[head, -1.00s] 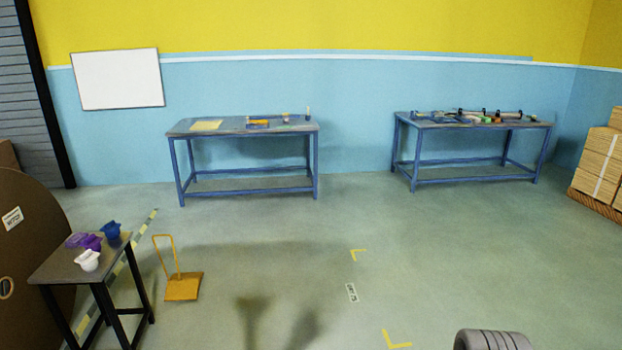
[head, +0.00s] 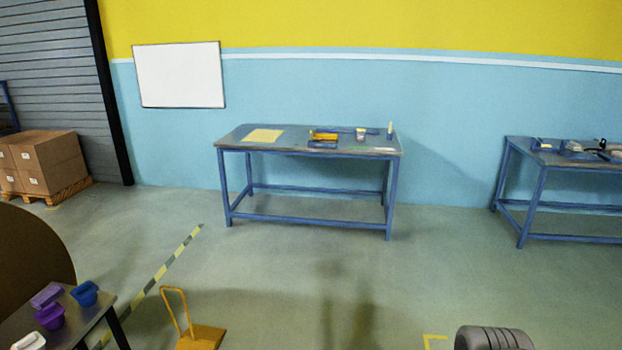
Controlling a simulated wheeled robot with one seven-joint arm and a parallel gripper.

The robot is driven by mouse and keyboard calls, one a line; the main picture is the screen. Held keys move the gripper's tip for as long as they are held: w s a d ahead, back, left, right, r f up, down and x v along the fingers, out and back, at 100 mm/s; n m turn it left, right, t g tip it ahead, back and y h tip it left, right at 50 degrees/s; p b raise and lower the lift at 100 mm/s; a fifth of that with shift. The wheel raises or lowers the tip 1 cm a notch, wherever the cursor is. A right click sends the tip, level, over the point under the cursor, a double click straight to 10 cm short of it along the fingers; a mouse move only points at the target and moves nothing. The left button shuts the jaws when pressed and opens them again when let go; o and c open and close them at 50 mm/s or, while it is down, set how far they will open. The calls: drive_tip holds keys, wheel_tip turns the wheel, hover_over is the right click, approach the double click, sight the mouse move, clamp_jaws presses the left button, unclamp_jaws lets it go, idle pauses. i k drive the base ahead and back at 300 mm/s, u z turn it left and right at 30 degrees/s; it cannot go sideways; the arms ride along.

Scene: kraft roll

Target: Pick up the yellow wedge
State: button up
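The yellow wedge (head: 200,338) stands on the floor at the bottom of the head view, left of centre. It is orange-yellow, with a flat low body and an upright loop handle (head: 176,307) at its left side. The bottom edge of the picture cuts off its lower part.
A small dark table (head: 97,317) with purple, white and blue containers stands left of the wedge, by a large brown roll (head: 30,243). Blue workbenches (head: 232,143) stand along the wall. A striped floor line (head: 165,268) runs behind the wedge. The middle floor is clear.

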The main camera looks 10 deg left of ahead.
sight(196, 337)
drive_tip(key=u, duration=0.3)
drive_tip(key=i, duration=1.9)
drive_tip(key=u, duration=1.15)
drive_tip(key=i, duration=0.95)
drive_tip(key=u, duration=1.85)
drive_tip(key=i, duration=0.95)
drive_tip(key=u, duration=0.65)
